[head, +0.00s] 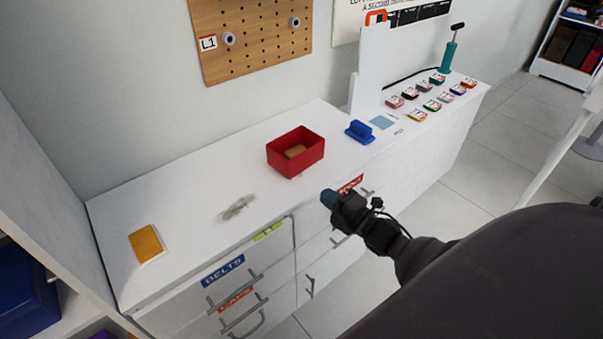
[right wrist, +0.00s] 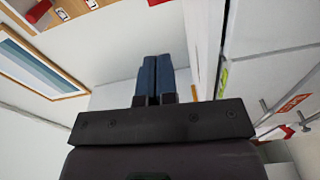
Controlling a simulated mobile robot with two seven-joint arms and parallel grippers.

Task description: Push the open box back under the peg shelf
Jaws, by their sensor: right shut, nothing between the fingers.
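The open red box (head: 283,162) stands upright on the white cabinet top, with a small tan-orange item (head: 295,151) inside. The peg shelf looks to be the wooden pegboard (head: 255,40) on the wall behind, with two grey pegs and an L1 label. The box sits on the counter forward of the wall, below and right of the board. My right gripper (head: 329,199) is in front of the cabinet, near its front edge and to the lower right of the box, apart from it. Its blue fingers (right wrist: 153,78) are together and empty in the right wrist view. My left gripper is not visible.
A blue holder (head: 360,131) stands right of the box. A clear crumpled item (head: 237,208) and an orange-yellow pad (head: 146,244) lie left. Drawer handles (head: 243,316) stick out in front.

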